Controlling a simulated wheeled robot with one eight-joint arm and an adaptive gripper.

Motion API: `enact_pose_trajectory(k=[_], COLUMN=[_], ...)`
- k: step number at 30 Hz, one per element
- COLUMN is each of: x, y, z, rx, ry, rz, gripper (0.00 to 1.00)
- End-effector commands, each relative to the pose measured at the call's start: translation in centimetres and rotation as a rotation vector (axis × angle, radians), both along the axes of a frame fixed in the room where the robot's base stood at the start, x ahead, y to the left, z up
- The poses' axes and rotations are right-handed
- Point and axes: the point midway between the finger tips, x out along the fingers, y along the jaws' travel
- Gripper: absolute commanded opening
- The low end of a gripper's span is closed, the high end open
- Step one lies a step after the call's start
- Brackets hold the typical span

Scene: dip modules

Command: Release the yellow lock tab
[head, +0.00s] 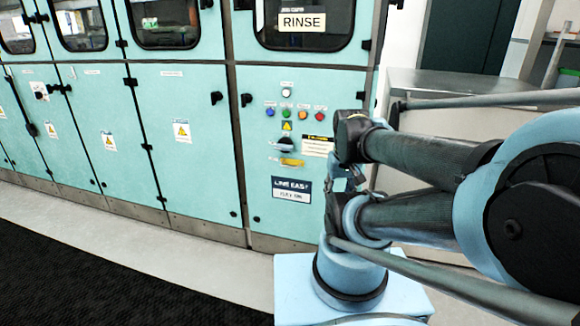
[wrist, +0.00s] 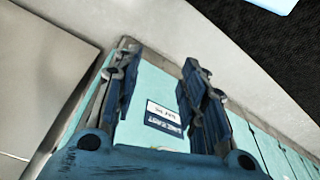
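The yellow lock tab (head: 291,162) shows in the head view on the teal RINSE cabinet's panel. It lies about level, just below a black rotary switch (head: 284,145). My gripper (wrist: 160,62) shows in the wrist view with its two blue fingers wide apart and nothing between them. Beyond the fingers is the LINE EAST sign (wrist: 163,117), upside down.
Coloured buttons (head: 286,113) sit above the switch, and a cream label (head: 317,145) is beside it. A dark door handle (head: 246,100) sticks out at the left. A grey cabinet (head: 440,80) stands to the right. The pale floor (head: 190,256) before the cabinets is clear.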

Motion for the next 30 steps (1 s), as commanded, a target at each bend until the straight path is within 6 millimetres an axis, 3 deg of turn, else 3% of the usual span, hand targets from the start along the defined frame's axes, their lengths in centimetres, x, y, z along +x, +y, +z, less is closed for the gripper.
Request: enact_pose_trajectory(k=[1, 4, 5, 14, 30], x=[-0.2, -0.7, -0.6, 2.4, 10.0], y=[0.0, 0.0, 0.0, 0.1, 1.9], z=[0.1, 0.7, 0.8, 3.1, 6.5], rx=[0.0, -0.003, -0.005, -0.05, -0.159], ry=[-0.003, -0.01, -0.008, 0.018, 0.041], rz=[0.0, 0.0, -0.001, -0.021, -0.078], gripper=[0.24, 0.01, 0.0, 0.0, 0.0])
